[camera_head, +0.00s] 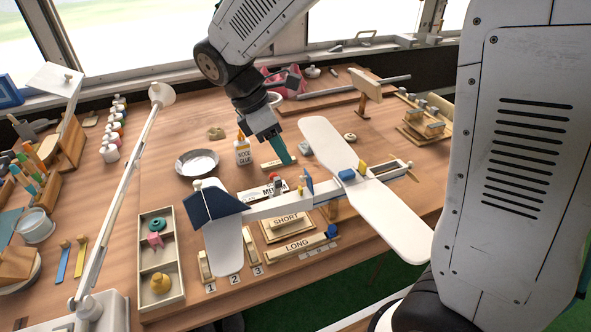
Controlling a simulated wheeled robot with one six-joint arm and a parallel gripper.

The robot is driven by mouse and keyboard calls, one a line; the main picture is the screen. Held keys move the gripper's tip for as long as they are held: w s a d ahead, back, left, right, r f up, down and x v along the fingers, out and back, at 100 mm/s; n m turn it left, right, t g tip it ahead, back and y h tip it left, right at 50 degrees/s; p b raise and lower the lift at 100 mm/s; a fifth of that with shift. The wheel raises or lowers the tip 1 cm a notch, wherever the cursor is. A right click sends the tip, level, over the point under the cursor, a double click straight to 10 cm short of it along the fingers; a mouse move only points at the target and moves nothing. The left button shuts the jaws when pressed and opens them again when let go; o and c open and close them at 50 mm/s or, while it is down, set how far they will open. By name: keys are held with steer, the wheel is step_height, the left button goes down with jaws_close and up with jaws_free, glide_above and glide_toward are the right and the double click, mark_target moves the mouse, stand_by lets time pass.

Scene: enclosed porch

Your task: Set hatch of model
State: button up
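The model is an airplane with a white wing (330,148), a pale fuselage (283,206) and a dark blue tail fin (212,203). It rests on a wooden stand above the table. A recess (388,168) with a dark inside shows in the fuselage at the nose end, right of the wing. I cannot tell any part as the hatch for sure. My gripper (283,160) points down left of the wing, close to a small pale wooden block (276,164). Its teal fingers overlap from this side, so their gap and any contact with the block are hidden.
Blocks marked SHORT (287,227) and LONG (297,248) lie by the fuselage. A glue bottle (242,152) and a grey dish (197,162) stand left of my gripper. A compartment tray (143,262) and lamp arm (121,190) are at the left.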

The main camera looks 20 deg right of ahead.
steer(key=shift+n, duration=0.8)
steer(key=x, duration=0.7)
steer(key=shift+d+f, duration=0.15)
steer(key=shift+d, duration=0.15)
steer(key=shift+c, duration=0.3)
jaws_close()
